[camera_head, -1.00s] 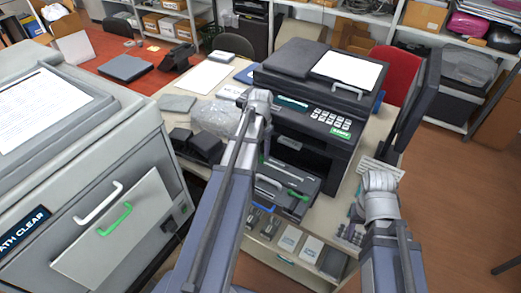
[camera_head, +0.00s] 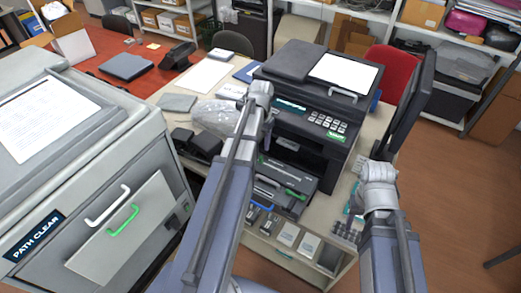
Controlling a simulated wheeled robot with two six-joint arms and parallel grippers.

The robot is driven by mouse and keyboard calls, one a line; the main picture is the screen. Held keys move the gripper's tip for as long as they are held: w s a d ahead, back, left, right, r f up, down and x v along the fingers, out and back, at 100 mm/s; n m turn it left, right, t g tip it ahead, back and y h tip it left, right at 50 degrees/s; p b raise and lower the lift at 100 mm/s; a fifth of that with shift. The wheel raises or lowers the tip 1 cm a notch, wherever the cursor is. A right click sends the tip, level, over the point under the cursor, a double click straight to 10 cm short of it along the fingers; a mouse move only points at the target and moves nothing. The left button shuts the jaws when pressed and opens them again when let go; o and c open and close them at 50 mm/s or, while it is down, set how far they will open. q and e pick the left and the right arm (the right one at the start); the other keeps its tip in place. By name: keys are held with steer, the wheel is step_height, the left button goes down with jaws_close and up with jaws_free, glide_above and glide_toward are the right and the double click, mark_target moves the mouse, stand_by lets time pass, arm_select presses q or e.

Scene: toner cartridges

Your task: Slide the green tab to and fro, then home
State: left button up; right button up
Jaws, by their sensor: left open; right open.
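A black printer (camera_head: 309,135) stands on the table with a dark cartridge unit (camera_head: 287,172) low at its front. A small green tab (camera_head: 297,195) shows on the front of this unit. My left gripper (camera_head: 268,132) hangs dark below its wrist, in front of the printer and above the tab, apart from it. It is open and looks empty; my forearm hides part of the unit. My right gripper (camera_head: 355,194) is at the table's right side, right of the unit, open and mostly hidden by its wrist.
A large grey machine (camera_head: 150,135) at left has a white handle, a green handle (camera_head: 122,219) and a PATH CLEAR label. A monitor (camera_head: 405,105) stands close to my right wrist. Small parts (camera_head: 287,234) lie along the table's front. A clear bag (camera_head: 214,117) lies left of the printer.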

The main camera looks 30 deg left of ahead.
mark_target(261, 157)
arm_select(q)
steer(key=shift+f+b, duration=3.95)
steer(key=shift+f, duration=0.05)
steer(key=shift+r, duration=0.1)
steer(key=shift+c, duration=0.2)
jaws_close()
